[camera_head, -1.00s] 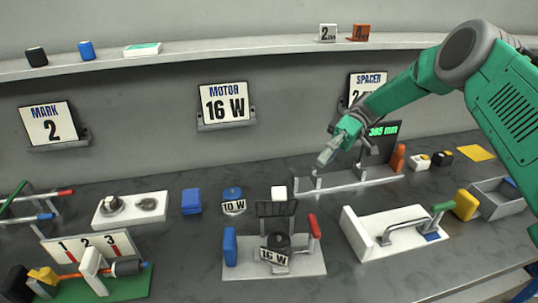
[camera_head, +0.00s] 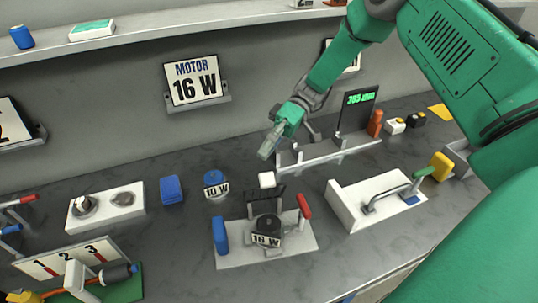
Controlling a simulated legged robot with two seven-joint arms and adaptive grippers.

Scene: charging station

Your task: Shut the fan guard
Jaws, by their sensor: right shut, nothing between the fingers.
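The fan guard is a black grille (camera_head: 264,194) standing raised at the back of a light grey base plate (camera_head: 290,246). A dark motor labelled 16 W (camera_head: 267,231) sits on the plate in front of it, uncovered. A white cube (camera_head: 267,180) shows at the guard's top edge; I cannot tell whether it is attached. My right gripper (camera_head: 267,152) is shut and empty. It appears above and behind the guard in the picture, pointing down-left, apart from it. My left gripper is not in view.
A blue block (camera_head: 220,235) and a red handle (camera_head: 303,207) flank the motor on its plate. A 10 W motor (camera_head: 215,184) stands behind left. A white fixture with a green-gripped lever (camera_head: 375,200) is to the right. A rail fixture (camera_head: 330,155) lies behind.

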